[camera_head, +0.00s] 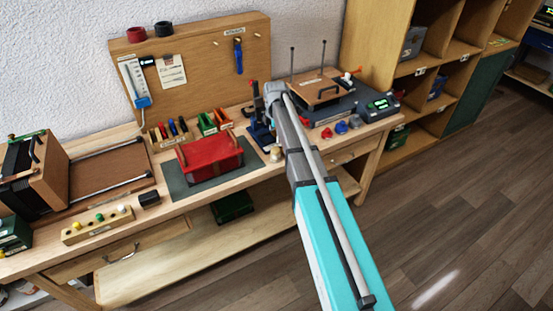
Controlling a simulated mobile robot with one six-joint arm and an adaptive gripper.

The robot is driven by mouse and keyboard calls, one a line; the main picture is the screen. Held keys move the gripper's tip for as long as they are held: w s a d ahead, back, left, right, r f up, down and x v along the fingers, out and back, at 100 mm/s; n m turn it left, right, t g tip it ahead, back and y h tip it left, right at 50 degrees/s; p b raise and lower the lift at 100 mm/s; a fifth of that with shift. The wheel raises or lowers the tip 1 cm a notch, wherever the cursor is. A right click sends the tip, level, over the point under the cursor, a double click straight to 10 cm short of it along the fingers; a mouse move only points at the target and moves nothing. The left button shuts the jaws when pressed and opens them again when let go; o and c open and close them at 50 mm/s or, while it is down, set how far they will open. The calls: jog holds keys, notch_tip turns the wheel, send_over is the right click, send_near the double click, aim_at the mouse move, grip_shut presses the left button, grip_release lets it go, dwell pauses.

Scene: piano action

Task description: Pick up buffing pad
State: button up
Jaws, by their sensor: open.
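A small dark block (149,199) lies near the front edge of the workbench, left of the red piece. It may be the buffing pad, but it is too small to be sure. My arm reaches up from the bottom of the view over the bench. My gripper (259,115) is at its far end, over the back of the bench, partly hidden by the arm and hard to tell from the dark tools there. It is open, well to the right of the dark block. I see nothing held.
A red piece (209,157) stands on a dark green mat (178,187). Left are a wooden block with coloured knobs (97,225) and a brown cased unit (38,177). A tool board (195,85) stands behind. Right are red and blue small parts (341,128) and a dark device (379,107).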

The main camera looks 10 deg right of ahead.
aim_at(276, 148)
jog(key=shift+f+b, duration=1.7)
jog(key=shift+f, duration=0.35)
jog(key=shift+w+d+f+b, duration=0.1)
jog(key=shift+f+b, duration=1.2)
jog(key=shift+w+d+f+b, duration=0.1)
jog(key=shift+f+b, duration=1.2)
jog(key=shift+c, duration=0.2)
jog(key=c, duration=1)
